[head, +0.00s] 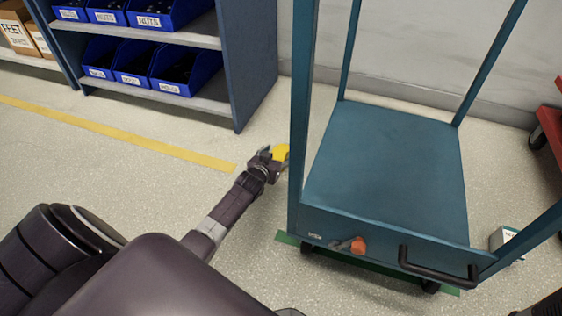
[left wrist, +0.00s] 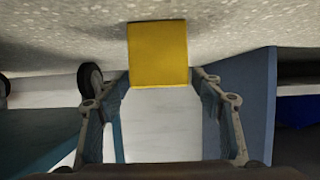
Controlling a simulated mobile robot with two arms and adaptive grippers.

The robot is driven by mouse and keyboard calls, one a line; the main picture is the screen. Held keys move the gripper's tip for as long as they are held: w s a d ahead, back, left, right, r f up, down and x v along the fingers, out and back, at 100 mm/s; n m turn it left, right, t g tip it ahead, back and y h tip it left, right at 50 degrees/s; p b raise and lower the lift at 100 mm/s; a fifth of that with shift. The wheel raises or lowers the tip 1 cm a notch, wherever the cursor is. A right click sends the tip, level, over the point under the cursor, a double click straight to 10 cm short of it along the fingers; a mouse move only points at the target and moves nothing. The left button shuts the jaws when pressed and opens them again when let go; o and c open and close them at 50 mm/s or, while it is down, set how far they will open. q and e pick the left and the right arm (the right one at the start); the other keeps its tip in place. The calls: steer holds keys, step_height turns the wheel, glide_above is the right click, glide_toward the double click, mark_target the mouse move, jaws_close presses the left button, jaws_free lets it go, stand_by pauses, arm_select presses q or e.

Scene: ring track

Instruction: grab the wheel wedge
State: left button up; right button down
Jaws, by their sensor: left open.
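The yellow wheel wedge (head: 281,152) is on the floor beside the left post of the blue cart (head: 385,165) in the head view. It is partly hidden by my left gripper (head: 268,156), which reaches it from the left. In the left wrist view the wedge (left wrist: 158,55) shows as a yellow block at the top middle. The fingers of my left gripper (left wrist: 160,82) are open, one on each side of its lower edge, with nothing clamped. I cannot tell whether they touch it. My right gripper is not in view.
The cart has a black handle (head: 440,266) and an orange-ended lever (head: 356,246) at its near end. A small box (head: 503,238) is at its right. A shelf (head: 205,98) with blue bins stands at the back left. Open floor with a yellow line (head: 120,133) lies left.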

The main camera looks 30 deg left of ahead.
arm_select(q)
steer(key=shift+w+a+f+b, duration=0.15)
steer(key=shift+w+f+b, duration=0.2)
steer(key=shift+w+f, duration=0.15)
steer(key=shift+w+a+r+b, duration=0.1)
steer(key=shift+w+b, duration=0.2)
steer(key=shift+w, duration=0.15)
steer(key=c, duration=1.5)
